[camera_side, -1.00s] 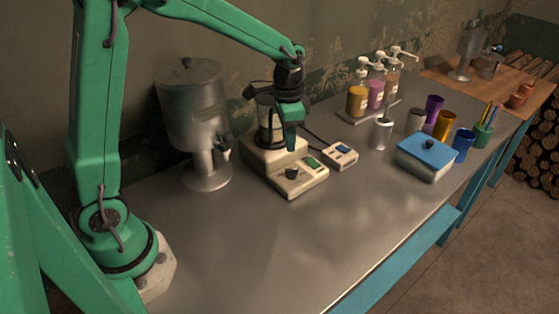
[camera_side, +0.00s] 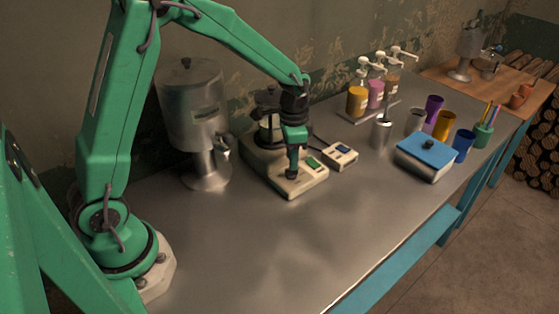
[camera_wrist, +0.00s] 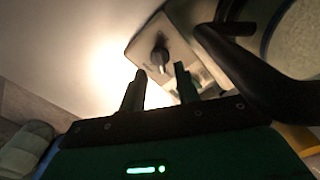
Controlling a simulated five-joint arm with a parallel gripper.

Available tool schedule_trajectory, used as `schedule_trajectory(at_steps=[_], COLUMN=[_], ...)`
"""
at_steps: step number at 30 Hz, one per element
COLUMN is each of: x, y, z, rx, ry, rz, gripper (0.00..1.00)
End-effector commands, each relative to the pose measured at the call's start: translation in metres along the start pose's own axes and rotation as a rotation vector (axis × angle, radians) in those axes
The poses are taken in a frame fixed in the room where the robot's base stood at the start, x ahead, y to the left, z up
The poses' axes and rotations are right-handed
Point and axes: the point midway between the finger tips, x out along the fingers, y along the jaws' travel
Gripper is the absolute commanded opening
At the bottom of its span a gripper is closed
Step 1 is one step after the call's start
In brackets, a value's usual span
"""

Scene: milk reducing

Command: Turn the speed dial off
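The cream base unit (camera_side: 310,181) stands on the metal table, with a small green display (camera_side: 313,162) on its front panel. The black speed dial (camera_wrist: 160,57) shows in the wrist view as a round knob with a raised grip on the cream panel (camera_wrist: 139,47). My gripper (camera_side: 292,175) points down over the panel in the side view and covers the dial there. In the wrist view my gripper (camera_wrist: 158,75) is open, its two fingers apart, with the dial just beyond and between the tips. I cannot tell whether they touch it.
A dark-handled vessel (camera_side: 267,131) stands on the rear of the unit, close to my gripper. A metal dispenser (camera_side: 194,110) is at left. A small cream box (camera_side: 340,155) is at right, near a blue-lidded container (camera_side: 427,155). The front table is clear.

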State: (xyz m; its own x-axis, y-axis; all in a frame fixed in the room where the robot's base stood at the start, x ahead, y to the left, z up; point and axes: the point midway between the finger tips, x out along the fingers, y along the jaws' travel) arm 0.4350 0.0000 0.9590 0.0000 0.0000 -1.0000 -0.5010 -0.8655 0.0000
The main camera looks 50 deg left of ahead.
Motion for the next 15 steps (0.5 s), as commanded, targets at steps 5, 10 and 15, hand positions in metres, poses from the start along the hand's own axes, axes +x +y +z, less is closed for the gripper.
schedule_trajectory(at_steps=[5, 10, 15], x=[0.021, 0.031, 0.033], y=[0.0, 0.0, 0.0], z=[0.001, 0.0, 0.0], rx=[0.0, 0.0, 0.0], ry=[-0.002, -0.001, 0.0], rz=[0.001, 0.001, 0.0], gripper=[0.32, 0.32, 0.32])
